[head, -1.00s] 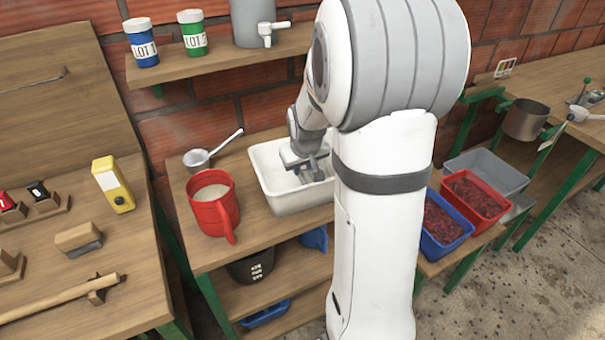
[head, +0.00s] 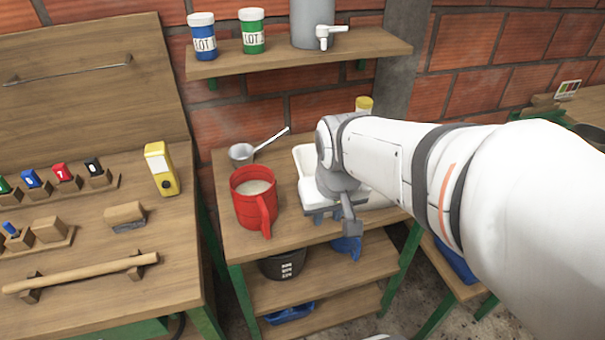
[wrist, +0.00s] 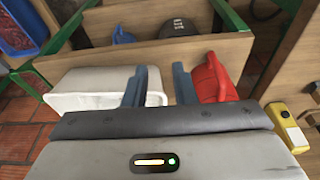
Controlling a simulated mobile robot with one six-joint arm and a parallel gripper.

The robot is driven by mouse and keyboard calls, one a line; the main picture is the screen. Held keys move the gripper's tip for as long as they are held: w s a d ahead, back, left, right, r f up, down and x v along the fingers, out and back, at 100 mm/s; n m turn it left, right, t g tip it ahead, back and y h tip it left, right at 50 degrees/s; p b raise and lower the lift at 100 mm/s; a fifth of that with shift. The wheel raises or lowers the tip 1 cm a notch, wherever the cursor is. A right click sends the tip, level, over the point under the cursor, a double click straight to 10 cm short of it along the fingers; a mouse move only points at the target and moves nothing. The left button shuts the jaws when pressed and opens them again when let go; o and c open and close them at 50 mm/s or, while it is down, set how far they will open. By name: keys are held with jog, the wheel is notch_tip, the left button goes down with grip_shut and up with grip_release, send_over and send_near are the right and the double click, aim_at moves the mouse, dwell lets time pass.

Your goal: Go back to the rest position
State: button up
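My gripper (head: 335,217) is in front of the white tub (head: 304,162), over the front edge of the middle bench. In the wrist view my gripper (wrist: 159,86) shows two blue-grey fingers apart with nothing between them. The white tub (wrist: 80,90) is beside the left finger in that view, and the red jug (wrist: 208,78) is beside the right one. In the head view the red jug (head: 254,200) stands upright left of my gripper, with pale contents. My arm hides much of the tub.
A metal ladle (head: 243,153) lies behind the jug. A shelf (head: 290,58) above holds a blue-labelled jar (head: 203,38), a green one (head: 252,32) and a grey dispenser (head: 312,25). The left bench (head: 90,220) holds a yellow device (head: 160,170) and wooden blocks. A dark bucket (head: 283,263) stands below.

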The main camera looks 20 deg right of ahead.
jog(key=s, duration=0.1)
jog(key=s+a, duration=0.1)
jog(key=s, duration=0.1)
jog(key=shift+s+a, duration=0.15)
jog(key=shift+s, duration=0.1)
jog(key=shift+w+p+v, duration=0.25)
jog(key=shift+p+v, duration=0.75)
jog(key=shift+r, duration=0.1)
